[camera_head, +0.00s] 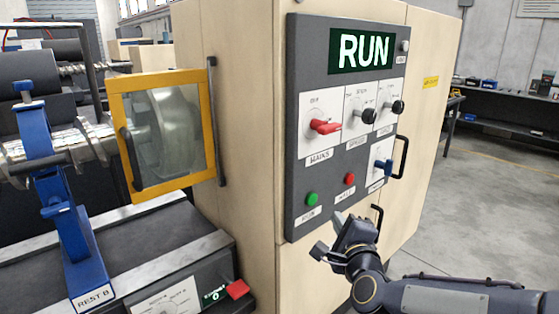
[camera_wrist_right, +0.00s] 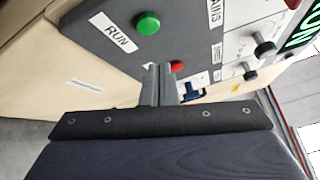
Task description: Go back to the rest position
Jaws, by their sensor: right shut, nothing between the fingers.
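My right gripper (camera_head: 340,219) is in front of the lower edge of the dark control panel (camera_head: 330,80), below the green button (camera_head: 312,199) and the red button (camera_head: 349,179). Its fingers are shut with nothing between them. In the right wrist view the closed fingers (camera_wrist_right: 157,84) point toward the panel, with the green button (camera_wrist_right: 147,23) to their upper left and the red button (camera_wrist_right: 177,66) just behind their tips. The fingers look apart from the green button. The panel's screen (camera_head: 362,50) reads RUN. My left gripper is not in view.
The panel has a red switch (camera_head: 325,127), black knobs (camera_head: 397,107) and a blue switch (camera_head: 382,167). A black handle (camera_head: 401,157) sticks out at its right. A yellow-framed guard window (camera_head: 165,130) and a blue rest (camera_head: 75,215) stand left. Open floor (camera_head: 490,190) lies right.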

